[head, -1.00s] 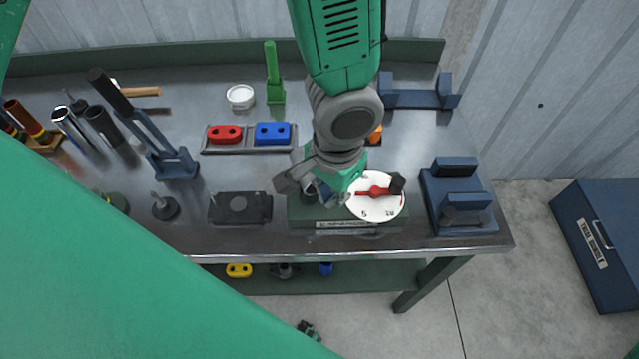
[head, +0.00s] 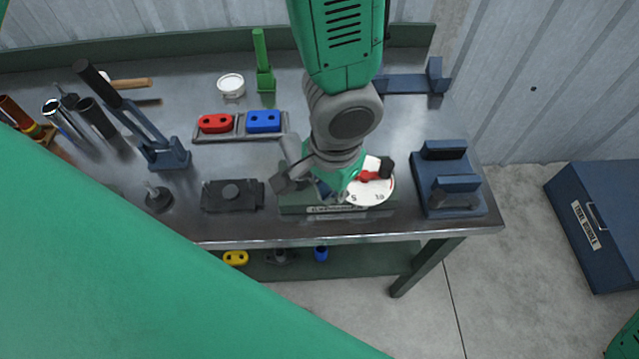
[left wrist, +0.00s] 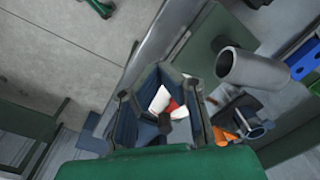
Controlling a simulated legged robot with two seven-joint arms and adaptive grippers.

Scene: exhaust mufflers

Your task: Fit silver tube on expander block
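The silver tube (head: 62,118) leans among other tubes at the far left of the bench in the head view. The expander block (head: 335,209) is a green base at the front edge with a white dial (head: 368,193) and red pointer. My left gripper (head: 310,188) hangs over the block and hides its left part and some of the dial. In the left wrist view its fingers (left wrist: 160,115) are apart, with the dial (left wrist: 158,100) visible between them. A grey hollow tube shape (left wrist: 255,71) shows beside the green base there; I cannot tell what holds it. My right gripper is out of sight.
A dark plate (head: 232,195) lies left of the block and a blue V-shaped stand (head: 447,185) right of it. Behind are a tray with red (head: 215,123) and blue (head: 263,121) pieces and a green clamp (head: 264,65). A blue toolbox (head: 595,220) stands right.

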